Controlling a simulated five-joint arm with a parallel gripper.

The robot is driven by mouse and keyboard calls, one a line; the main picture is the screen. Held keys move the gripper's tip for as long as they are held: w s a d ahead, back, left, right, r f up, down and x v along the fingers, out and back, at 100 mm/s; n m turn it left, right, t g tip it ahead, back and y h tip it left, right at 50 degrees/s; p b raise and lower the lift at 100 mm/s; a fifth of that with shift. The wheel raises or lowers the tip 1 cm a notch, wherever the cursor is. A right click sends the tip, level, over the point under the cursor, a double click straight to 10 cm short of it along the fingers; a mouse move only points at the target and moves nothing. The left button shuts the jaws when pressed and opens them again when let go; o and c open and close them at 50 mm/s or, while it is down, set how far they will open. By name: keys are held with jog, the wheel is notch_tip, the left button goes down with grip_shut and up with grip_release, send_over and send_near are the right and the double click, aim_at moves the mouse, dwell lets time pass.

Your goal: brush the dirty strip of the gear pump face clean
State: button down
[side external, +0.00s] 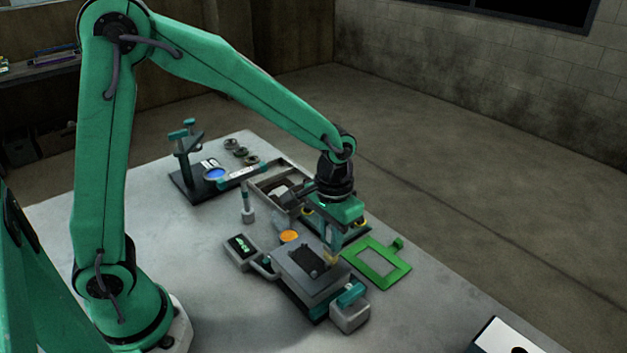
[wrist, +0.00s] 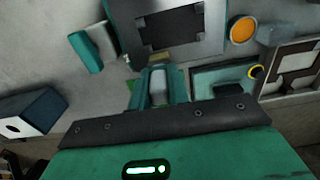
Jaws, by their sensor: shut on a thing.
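The gear pump face (side external: 322,277) is a grey plate on a block in the middle of the table, with a dark dirty strip (side external: 306,261) across it. In the wrist view the plate (wrist: 213,42) is at the top, and the dark strip (wrist: 170,27) shows clearly. My gripper (side external: 334,246) is at the plate's far right edge in the side view. In the wrist view its jaws (wrist: 158,88) are shut on a small brush with a pale handle (wrist: 158,80). Tan bristles (wrist: 160,58) point toward the plate, below the strip; whether they touch is unclear.
A green frame (side external: 403,270) lies right of the pump block. An orange disc (side external: 289,236), a grey box with a dark display (side external: 240,251) and an open tray (side external: 262,188) are nearby. The front left table is clear.

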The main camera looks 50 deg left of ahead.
jog(key=shift+a, duration=0.3)
jog(key=shift+a, duration=0.15)
dwell(0.3)
jog(key=shift+a, duration=0.75)
jog(key=shift+a, duration=0.25)
jog(key=shift+a+f, duration=0.1)
jog(key=shift+a, duration=0.6)
jog(key=shift+a, duration=0.2)
jog(key=shift+a, duration=0.7)
